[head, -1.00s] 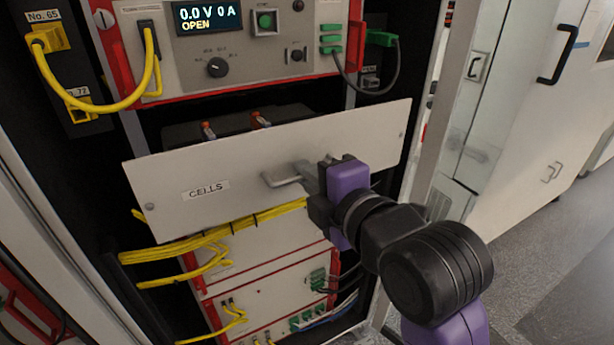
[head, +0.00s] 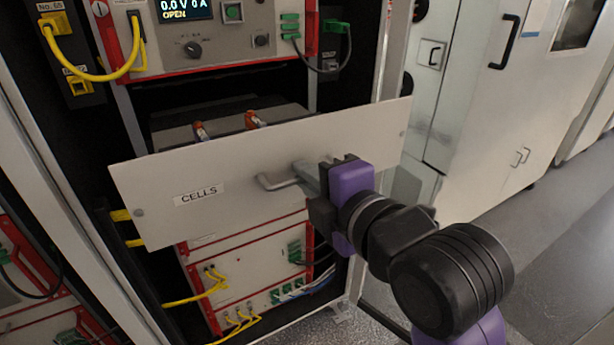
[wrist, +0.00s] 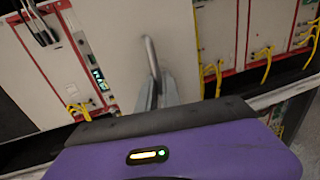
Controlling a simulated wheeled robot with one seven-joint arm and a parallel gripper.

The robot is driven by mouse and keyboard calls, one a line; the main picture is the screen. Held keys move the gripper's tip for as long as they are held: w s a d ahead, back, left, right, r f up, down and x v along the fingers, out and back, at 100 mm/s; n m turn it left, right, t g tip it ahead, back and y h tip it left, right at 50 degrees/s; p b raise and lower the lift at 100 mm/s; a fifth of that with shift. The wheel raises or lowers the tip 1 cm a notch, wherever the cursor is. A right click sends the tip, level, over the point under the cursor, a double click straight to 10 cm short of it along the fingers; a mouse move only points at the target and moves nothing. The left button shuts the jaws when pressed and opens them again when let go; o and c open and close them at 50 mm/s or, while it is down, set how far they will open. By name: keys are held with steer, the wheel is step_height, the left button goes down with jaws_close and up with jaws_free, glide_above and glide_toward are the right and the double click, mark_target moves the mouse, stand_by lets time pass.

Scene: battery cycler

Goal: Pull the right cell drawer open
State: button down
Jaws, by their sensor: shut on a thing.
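The cell drawer (head: 240,165) has a plain light front panel labelled CELLS and stands out from the rack, with its top and orange-tipped terminals (head: 253,120) showing behind the panel. Its metal bar handle (head: 275,183) sits on the middle of the panel. My gripper (head: 318,180) is shut on the right part of the handle. In the wrist view the handle (wrist: 150,55) runs down between my gripper's fingers (wrist: 157,92). The fingers hide the handle's right end.
Above the drawer is a red-edged cycler unit (head: 205,35) whose display reads 0.0 V 0 A OPEN. Yellow cables (head: 195,297) hang from the unit below.

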steer(key=c, duration=1.8)
jaws_free()
steer(key=b+v, duration=0.1)
steer(key=v, duration=0.6)
steer(key=shift+s+d, duration=0.3)
